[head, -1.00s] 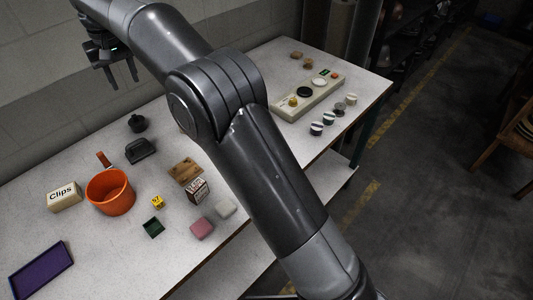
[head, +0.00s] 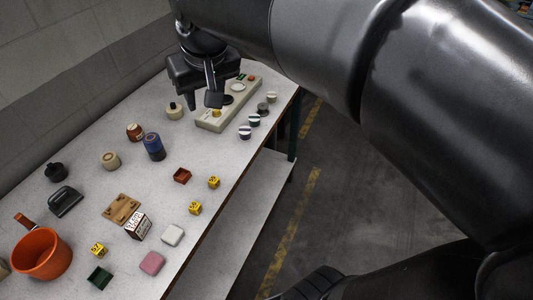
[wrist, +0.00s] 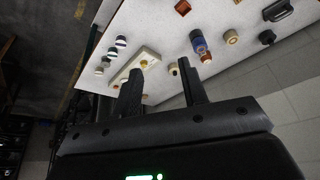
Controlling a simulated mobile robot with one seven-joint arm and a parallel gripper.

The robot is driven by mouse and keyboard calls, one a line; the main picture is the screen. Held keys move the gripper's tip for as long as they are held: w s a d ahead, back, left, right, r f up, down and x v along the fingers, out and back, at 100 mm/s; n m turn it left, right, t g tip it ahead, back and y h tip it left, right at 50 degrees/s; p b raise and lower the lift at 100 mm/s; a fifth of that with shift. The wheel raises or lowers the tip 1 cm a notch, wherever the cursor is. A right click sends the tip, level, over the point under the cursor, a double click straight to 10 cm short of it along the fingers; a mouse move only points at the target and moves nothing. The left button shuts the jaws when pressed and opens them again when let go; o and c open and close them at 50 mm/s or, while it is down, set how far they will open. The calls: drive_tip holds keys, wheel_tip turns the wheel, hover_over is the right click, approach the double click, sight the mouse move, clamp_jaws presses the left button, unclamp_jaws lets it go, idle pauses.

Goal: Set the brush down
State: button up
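My gripper (head: 202,101) is open above the far part of the white table (head: 180,190), near the beige panel. In the wrist view its two fingers (wrist: 160,88) are apart, with nothing held between them. No brush is clearly recognisable. A black block with a handle (head: 66,201) lies on the table at the left; it shows at the top right of the wrist view (wrist: 277,10). A reddish-brown handle (head: 25,220) shows at the orange bucket (head: 41,254); I cannot tell whether either is the brush.
A beige panel (head: 230,112) with knobs lies below and right of my gripper, with striped pots (head: 254,121) beside it. A blue-and-brown can (head: 154,147), wooden pieces, small boxes and sponges are scattered around. Bare table shows between them. A wall runs along the back edge.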

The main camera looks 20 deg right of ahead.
drive_tip(key=s+d+f+m, duration=0.1)
drive_tip(key=s+d+f, duration=0.3)
drive_tip(key=s, duration=0.2)
drive_tip(key=s+d+f+m+t+h, duration=0.1)
drive_tip(key=s+d+f, duration=0.3)
drive_tip(key=s, duration=0.3)
drive_tip(key=shift+s+d+f, duration=0.15)
drive_tip(key=shift+d+f, duration=0.2)
drive_tip(key=shift+f, duration=0.4)
